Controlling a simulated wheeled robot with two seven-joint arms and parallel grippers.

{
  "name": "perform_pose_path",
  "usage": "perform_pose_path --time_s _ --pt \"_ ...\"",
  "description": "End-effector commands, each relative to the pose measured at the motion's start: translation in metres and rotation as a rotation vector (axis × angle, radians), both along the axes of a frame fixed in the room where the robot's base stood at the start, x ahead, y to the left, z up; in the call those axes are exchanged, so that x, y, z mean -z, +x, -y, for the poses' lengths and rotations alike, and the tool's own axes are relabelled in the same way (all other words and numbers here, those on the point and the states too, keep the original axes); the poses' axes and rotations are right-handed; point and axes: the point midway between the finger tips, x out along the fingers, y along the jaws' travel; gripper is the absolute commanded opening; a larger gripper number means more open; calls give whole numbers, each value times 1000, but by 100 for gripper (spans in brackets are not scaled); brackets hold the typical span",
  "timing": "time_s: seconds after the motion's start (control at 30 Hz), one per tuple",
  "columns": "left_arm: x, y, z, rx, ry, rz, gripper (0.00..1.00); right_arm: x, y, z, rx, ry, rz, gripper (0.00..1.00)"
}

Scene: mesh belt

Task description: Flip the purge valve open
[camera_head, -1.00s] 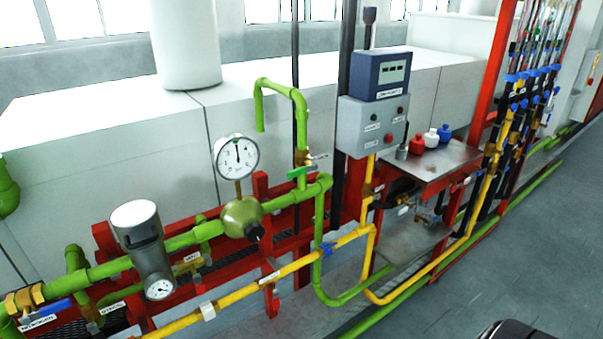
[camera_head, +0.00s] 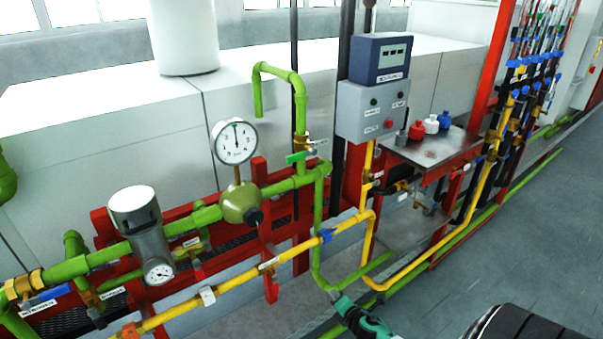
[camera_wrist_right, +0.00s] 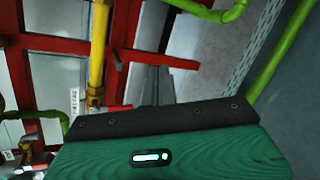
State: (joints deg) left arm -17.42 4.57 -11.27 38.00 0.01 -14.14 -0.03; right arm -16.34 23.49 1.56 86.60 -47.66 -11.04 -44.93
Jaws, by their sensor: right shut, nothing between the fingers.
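A small valve with a flat green handle (camera_head: 297,157) and a brass body sits at the foot of the green hooked pipe (camera_head: 299,105). It may be the purge valve; its tag is too small to read. The handle lies across the upright pipe. My right gripper (camera_head: 342,303) is low at the bottom of the head view, below the pipes and well apart from this valve. In the right wrist view its dark fingers (camera_wrist_right: 151,75) are shut and empty. My left gripper is not in view.
A dial gauge (camera_head: 235,142) stands left of the valve. A yellow pipe (camera_head: 240,284) with a blue-handled valve (camera_head: 326,236) runs in front and below. A grey control box (camera_head: 371,112) is to the right. Open grey floor (camera_head: 540,230) lies at right.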

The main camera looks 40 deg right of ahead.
Motion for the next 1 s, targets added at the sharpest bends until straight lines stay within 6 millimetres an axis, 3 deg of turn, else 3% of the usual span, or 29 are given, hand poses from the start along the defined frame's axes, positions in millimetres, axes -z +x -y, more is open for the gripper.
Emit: perform_pose_path --time_s 0.03,0.1,0.3,0.4,0.5,0.7,1.0 --pt "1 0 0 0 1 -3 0 -37 15 4 -48 -105 49 0" --pt "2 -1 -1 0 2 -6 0 -89 31 6 -109 -267 113 0" --pt "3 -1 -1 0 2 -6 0 -224 53 -6 -224 -715 278 0" --pt "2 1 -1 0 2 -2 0 -275 53 -16 -248 -891 340 0" --pt "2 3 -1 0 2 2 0 -310 51 -24 -256 -1016 384 0" --pt "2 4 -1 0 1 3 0 -337 48 -32 -260 -1121 418 0" --pt "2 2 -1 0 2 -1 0 -338 48 -32 -259 -1122 418 0"
